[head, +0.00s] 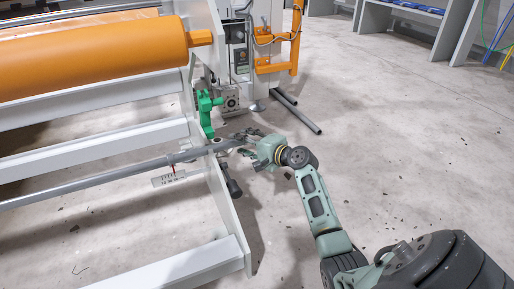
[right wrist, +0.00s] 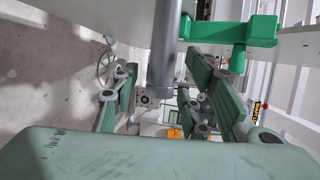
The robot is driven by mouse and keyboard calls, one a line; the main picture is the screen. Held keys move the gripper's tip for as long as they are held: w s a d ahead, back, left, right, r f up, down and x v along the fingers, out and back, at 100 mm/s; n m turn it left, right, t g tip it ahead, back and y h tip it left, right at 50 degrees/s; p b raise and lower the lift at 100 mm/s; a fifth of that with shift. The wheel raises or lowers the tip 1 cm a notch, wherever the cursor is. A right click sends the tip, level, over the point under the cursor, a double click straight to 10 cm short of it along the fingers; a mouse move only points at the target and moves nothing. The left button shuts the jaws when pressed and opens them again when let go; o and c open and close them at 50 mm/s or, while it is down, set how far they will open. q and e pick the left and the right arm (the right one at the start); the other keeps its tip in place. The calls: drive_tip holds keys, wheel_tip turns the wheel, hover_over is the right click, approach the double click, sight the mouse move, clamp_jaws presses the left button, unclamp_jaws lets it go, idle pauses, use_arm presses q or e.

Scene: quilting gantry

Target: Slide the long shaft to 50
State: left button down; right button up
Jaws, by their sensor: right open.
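The long shaft (head: 95,180) is a grey rod running from the left edge to the frame's end plate, and its end passes through the plate. A small white scale (head: 177,178) with a red pointer (head: 174,168) hangs under it; its numbers are too small to read. My right gripper (head: 246,142) is open at the shaft's end, outside the plate. In the right wrist view the shaft (right wrist: 163,50) stands between the spread fingers (right wrist: 160,98), with gaps on both sides. My left gripper is not in view.
A green bracket (head: 206,112) stands on the end plate (head: 224,195) just behind the shaft; it also shows close to the fingers in the right wrist view (right wrist: 235,33). An orange roller (head: 95,55) lies above. Dark bars (head: 297,112) lie on the floor behind.

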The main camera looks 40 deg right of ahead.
drive_tip(key=v, duration=1)
